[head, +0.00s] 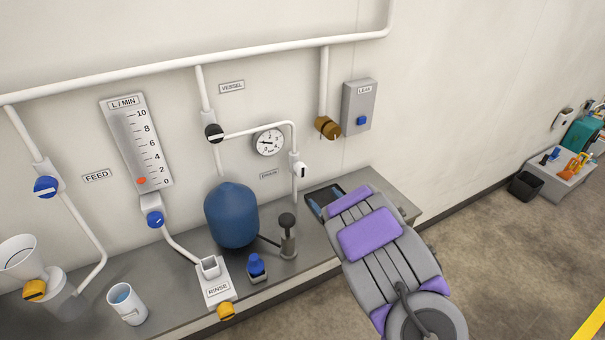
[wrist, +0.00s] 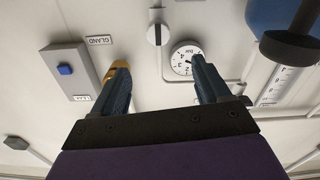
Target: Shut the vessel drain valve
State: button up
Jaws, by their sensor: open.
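A grey upright fitting with a round dark knob (head: 287,221) stands on the counter. A short dark pipe joins it to the foot of the blue vessel (head: 231,214), and it looks like the drain valve; I cannot tell its setting. In the wrist view a dark round knob (wrist: 290,47) shows before the blue vessel (wrist: 262,15), at the upper right. My gripper (wrist: 160,84) is open and empty, its dark fingers pointing at the wall. In the head view my gripper (head: 326,200) is right of the fitting, apart from it, with its fingertips partly hidden.
Above are a black-knobbed valve (head: 213,132), a pressure gauge (head: 268,142), a white valve (head: 298,170), a brass gland (head: 327,127) and a leak box (head: 359,106).

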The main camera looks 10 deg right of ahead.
aim_at(303, 172)
jog(key=b+x, duration=0.2)
jog(key=x, duration=1.4)
jog(key=shift+d, duration=0.15)
jog(key=shift+c, duration=0.2)
jog(key=c, duration=1)
